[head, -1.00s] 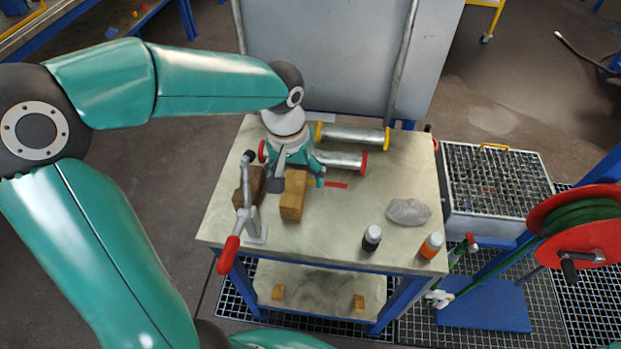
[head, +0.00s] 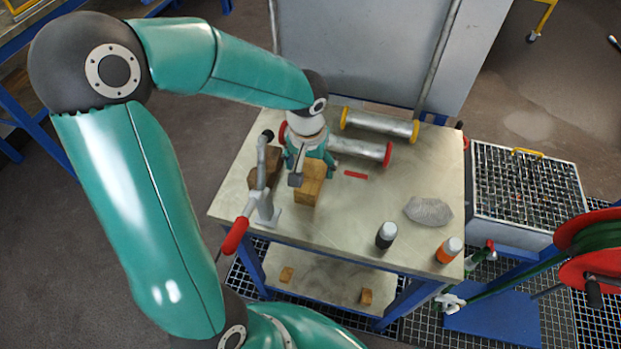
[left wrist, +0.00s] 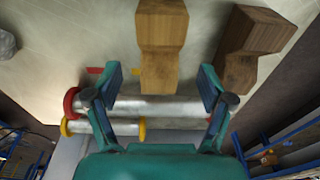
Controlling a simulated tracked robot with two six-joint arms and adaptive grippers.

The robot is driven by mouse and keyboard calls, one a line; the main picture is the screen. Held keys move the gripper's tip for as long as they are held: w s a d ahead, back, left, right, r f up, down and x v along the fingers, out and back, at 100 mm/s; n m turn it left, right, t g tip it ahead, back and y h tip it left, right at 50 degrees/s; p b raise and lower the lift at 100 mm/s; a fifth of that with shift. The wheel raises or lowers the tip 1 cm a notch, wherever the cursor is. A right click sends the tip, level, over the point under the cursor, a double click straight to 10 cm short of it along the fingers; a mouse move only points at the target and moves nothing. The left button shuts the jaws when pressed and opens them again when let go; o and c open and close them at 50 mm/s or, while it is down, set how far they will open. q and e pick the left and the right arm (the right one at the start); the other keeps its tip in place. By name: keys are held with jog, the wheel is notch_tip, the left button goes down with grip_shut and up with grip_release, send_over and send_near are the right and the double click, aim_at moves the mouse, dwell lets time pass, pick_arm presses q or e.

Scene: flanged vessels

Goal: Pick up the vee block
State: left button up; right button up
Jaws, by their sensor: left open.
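Two wooden blocks, each with a notched waist, lie on the table; I take them for vee blocks. The lighter one (head: 309,190) is near the table's left middle, and the darker one (head: 262,172) is to its left, partly behind a clamp. In the left wrist view the lighter block (left wrist: 162,45) has its near end between the fingertips, with gaps on both sides. The darker block (left wrist: 248,45) is to its right, outside the fingers. My left gripper (head: 307,170) is open and empty at the lighter block's far end; it also shows in the wrist view (left wrist: 160,82). My right gripper is out of view.
A red-handled clamp (head: 262,200) stands left of the lighter block. Flanged pipes (head: 360,149) lie behind it, a red strip (head: 356,175) to its right. A grey lump (head: 428,211) and two bottles (head: 386,235) stand at the right front.

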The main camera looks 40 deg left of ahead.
aim_at(311, 180)
pick_arm(q)
jog(key=shift+w+a+f, duration=0.1)
jog(key=shift+w+f, duration=0.05)
jog(key=shift+f, duration=1.35)
jog(key=shift+w+a+f, duration=0.1)
jog(key=shift+f, duration=1.4)
jog(key=shift+c, duration=0.3)
jog(key=c, duration=1.3)
jog(key=shift+o, duration=0.2)
jog(key=shift+r, duration=0.1)
